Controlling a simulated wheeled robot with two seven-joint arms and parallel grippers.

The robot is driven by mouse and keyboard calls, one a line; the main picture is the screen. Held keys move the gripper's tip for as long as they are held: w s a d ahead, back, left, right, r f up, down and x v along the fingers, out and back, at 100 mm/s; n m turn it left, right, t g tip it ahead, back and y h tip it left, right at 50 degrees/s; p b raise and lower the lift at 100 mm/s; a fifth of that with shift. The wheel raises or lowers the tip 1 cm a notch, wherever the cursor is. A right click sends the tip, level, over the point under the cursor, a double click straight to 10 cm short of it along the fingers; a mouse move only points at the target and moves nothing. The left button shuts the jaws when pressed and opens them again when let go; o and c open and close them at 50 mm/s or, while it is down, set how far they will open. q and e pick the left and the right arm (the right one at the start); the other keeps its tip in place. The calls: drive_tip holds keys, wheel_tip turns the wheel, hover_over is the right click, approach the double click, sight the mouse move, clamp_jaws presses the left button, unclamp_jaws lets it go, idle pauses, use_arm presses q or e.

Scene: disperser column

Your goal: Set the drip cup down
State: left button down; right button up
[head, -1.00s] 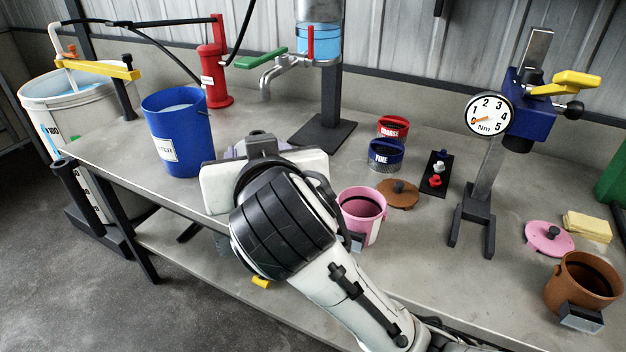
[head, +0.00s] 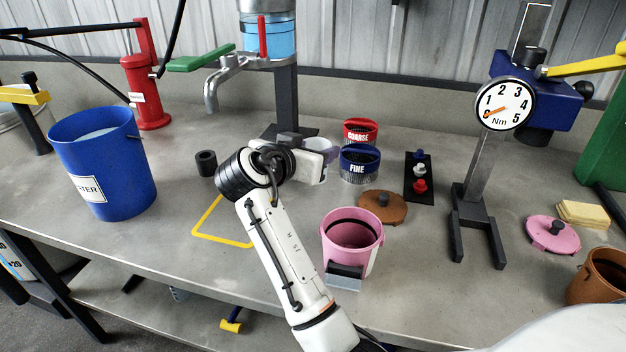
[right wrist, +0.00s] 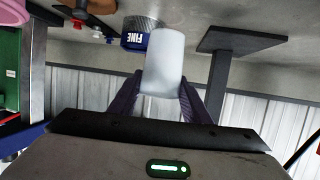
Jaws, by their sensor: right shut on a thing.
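The drip cup is a pale, whitish cup (right wrist: 164,62) in the right wrist view, between the two dark fingers of my right gripper (right wrist: 161,92). The gripper is shut on it. In the head view my right gripper (head: 315,163) is at the middle of the table, left of the blue FINE basket (head: 359,167) and in front of the dispenser stand (head: 286,100). I cannot tell whether the cup touches the tabletop. My left gripper is not in view.
A yellow outline (head: 206,235) marks the table left of my arm, with a black ring (head: 205,163) behind it. A blue water bucket (head: 125,165) stands left. A pink pot (head: 368,255), brown lid (head: 383,208) and gauge stand (head: 482,175) are right. The dispenser tap (head: 212,85) hangs above.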

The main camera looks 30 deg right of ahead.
drive_tip(key=shift+f, duration=2.75)
drive_tip(key=shift+f+b, duration=0.25)
drive_tip(key=shift+b, duration=0.05)
drive_tip(key=o, duration=1)
